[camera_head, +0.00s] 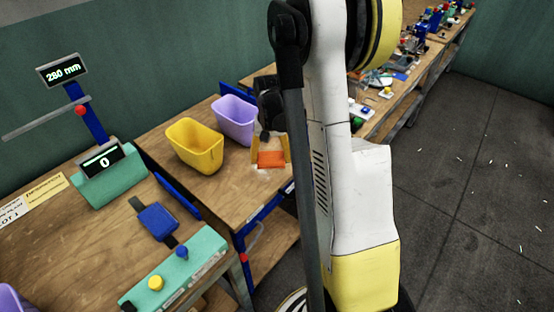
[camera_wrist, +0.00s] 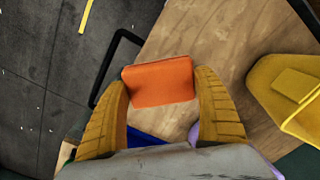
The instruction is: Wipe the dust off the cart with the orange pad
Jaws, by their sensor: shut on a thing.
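The orange pad (camera_head: 271,159) is between the yellow-brown fingers of my gripper (camera_head: 271,152). In the wrist view the pad (camera_wrist: 160,82) sits between the two fingertips of the gripper (camera_wrist: 160,95), which are shut on it. The cart (camera_head: 233,185) has a wooden top, and the pad is over its right part, near the edge. I cannot tell whether the pad touches the wood. The cart top also shows in the wrist view (camera_wrist: 215,45). I cannot make out dust clearly; a pale patch shows around the pad.
A yellow bin (camera_head: 194,146) and a lilac bin (camera_head: 236,120) stand on the cart, left of and behind my gripper. A black handle (camera_wrist: 108,62) sticks out from the cart's edge. A workbench (camera_head: 75,235) with a teal measuring device (camera_head: 108,180) is at the left.

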